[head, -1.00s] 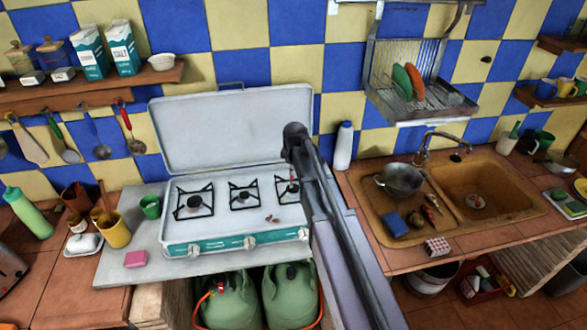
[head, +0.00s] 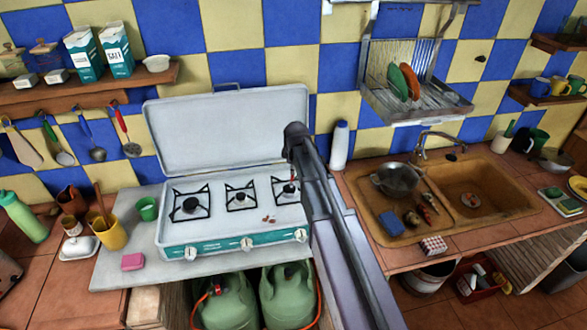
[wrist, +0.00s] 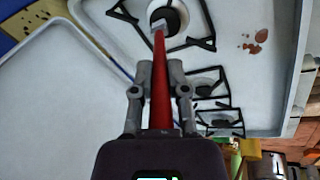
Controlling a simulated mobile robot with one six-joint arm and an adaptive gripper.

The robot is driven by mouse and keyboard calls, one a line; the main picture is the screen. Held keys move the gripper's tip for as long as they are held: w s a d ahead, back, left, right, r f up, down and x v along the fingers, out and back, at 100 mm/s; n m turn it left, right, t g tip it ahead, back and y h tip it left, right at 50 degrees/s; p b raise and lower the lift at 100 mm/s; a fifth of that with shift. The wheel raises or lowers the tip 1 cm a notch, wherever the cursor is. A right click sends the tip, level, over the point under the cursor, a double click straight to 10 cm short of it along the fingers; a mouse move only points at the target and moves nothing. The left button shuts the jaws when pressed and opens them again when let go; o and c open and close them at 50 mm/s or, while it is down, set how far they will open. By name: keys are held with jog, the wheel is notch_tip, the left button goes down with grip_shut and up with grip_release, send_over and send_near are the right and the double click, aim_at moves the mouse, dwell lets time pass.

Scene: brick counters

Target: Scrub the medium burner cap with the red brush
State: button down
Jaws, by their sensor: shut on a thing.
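My gripper (wrist: 160,72) is shut on the handle of the red brush (wrist: 161,85) in the wrist view. The brush points away from me, its pale head end at the dark round cap of the right burner (wrist: 172,18). I cannot tell whether the bristles touch the cap. In the head view my arm hides most of the gripper and part of this right burner (head: 283,190). The left burner cap (head: 190,205) looks larger than the middle burner cap (head: 239,197); the right cap's size is hard to compare.
Black pan supports surround the burners. Reddish-brown spots (head: 268,219) lie on the white stove top (head: 225,222). The raised lid (head: 228,130) stands behind. A white bottle (head: 339,146) stands at the right.

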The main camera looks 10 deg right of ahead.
jog(key=shift+a, duration=0.75)
jog(key=shift+d, duration=0.25)
dwell(0.4)
jog(key=shift+d, duration=0.55)
jog(key=shift+a, duration=0.15)
dwell(0.3)
jog(key=shift+a, duration=0.7)
